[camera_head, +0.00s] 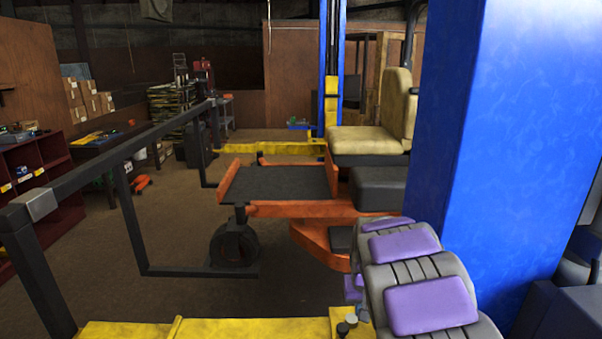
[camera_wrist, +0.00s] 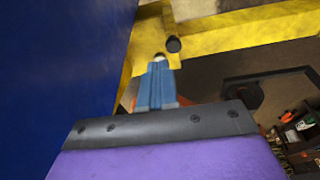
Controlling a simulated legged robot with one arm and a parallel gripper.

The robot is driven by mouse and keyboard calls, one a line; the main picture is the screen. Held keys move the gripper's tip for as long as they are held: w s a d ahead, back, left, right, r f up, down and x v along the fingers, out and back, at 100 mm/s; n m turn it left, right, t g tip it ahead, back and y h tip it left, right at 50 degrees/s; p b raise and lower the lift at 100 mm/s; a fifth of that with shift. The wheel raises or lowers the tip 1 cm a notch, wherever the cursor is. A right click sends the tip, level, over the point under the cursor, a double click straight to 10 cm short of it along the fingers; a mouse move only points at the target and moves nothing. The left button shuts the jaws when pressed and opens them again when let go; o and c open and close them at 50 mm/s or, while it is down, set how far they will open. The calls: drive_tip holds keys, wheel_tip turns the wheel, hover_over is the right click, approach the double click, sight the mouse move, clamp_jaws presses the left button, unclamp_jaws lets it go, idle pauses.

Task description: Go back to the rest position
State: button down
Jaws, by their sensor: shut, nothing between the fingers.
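My gripper (camera_wrist: 160,62) shows in the wrist view as two blue fingers pressed together, shut and empty. Its tips point toward a yellow lift arm (camera_wrist: 235,30) and appear close to a dark round knob (camera_wrist: 173,44) on it. I cannot tell whether they touch. In the head view my grey and purple arm fills the lower right, in front of the blue lift post (camera_head: 520,140). The fingers are not clearly visible there. The orange mower (camera_head: 300,209) with a beige seat (camera_head: 370,139) stands behind my arm.
A near yellow lift arm (camera_head: 240,329) crosses the bottom of the head view. A black rail frame (camera_head: 130,160) runs along the left. Red shelves (camera_head: 40,180) stand at the far left. The brown floor (camera_head: 180,215) between shelves and mower is mostly clear.

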drive_tip(key=s+a+r+g+b, duration=0.1)
drive_tip(key=s+g+b, duration=0.3)
drive_tip(key=s, duration=3.8)
drive_tip(key=shift+s+a+b, duration=0.2)
drive_tip(key=shift+a+b, duration=0.25)
drive_tip(key=shift+d, duration=0.1)
